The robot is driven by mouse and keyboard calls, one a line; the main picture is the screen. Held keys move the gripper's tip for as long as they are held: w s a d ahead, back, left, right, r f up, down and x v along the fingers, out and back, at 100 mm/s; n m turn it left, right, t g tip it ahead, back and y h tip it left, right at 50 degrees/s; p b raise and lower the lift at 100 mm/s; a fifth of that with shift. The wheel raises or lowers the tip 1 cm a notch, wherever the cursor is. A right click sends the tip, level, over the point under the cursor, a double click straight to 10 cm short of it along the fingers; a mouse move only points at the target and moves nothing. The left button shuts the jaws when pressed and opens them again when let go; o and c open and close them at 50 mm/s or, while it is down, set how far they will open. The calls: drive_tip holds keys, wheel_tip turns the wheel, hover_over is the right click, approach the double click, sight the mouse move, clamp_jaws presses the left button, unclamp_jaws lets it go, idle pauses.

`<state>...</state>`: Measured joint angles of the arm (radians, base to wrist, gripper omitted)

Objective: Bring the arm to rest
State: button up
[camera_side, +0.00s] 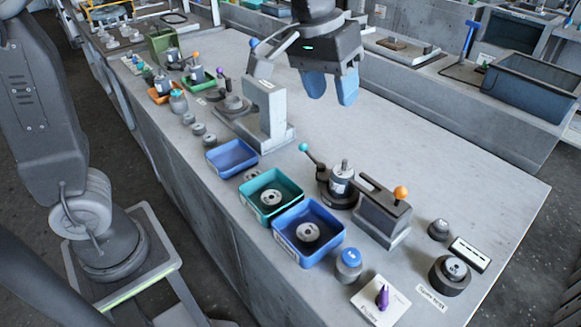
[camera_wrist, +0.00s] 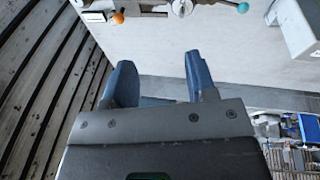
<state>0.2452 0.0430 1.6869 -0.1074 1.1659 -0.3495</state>
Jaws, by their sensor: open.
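My gripper (camera_side: 331,88) is raised above the far side of the grey workbench in the side view. Its two blue fingers are apart with nothing between them. In the wrist view the gripper (camera_wrist: 160,85) also shows open and empty, with the bench surface beyond it. The grey workbench (camera_side: 440,150) lies below, and the fingers touch nothing that I can see.
A grey press stand (camera_side: 271,115) stands left of my gripper. A teal tray (camera_side: 250,207) and a blue tray (camera_side: 283,246) each hold a round part. A fixture with an orange-knobbed lever (camera_side: 385,215) stands to their right. The bench's right rear is clear.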

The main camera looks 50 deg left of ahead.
drive_tip(key=s+a+f+t+y, duration=0.1)
drive_tip(key=s+a+f, duration=0.2)
drive_tip(key=s+a, duration=0.2)
drive_tip(key=s+a+f+m+t, duration=0.1)
drive_tip(key=s+a, duration=0.5)
drive_tip(key=s, duration=0.6)
wheel_tip(320, 180, down, 2)
drive_tip(key=shift+s+a+f+m+t+y, duration=0.2)
drive_tip(key=shift+m+t+y, duration=0.15)
drive_tip(key=shift+t, duration=0.25)
drive_tip(key=shift+w+r, duration=0.1)
drive_tip(key=shift+r, duration=0.05)
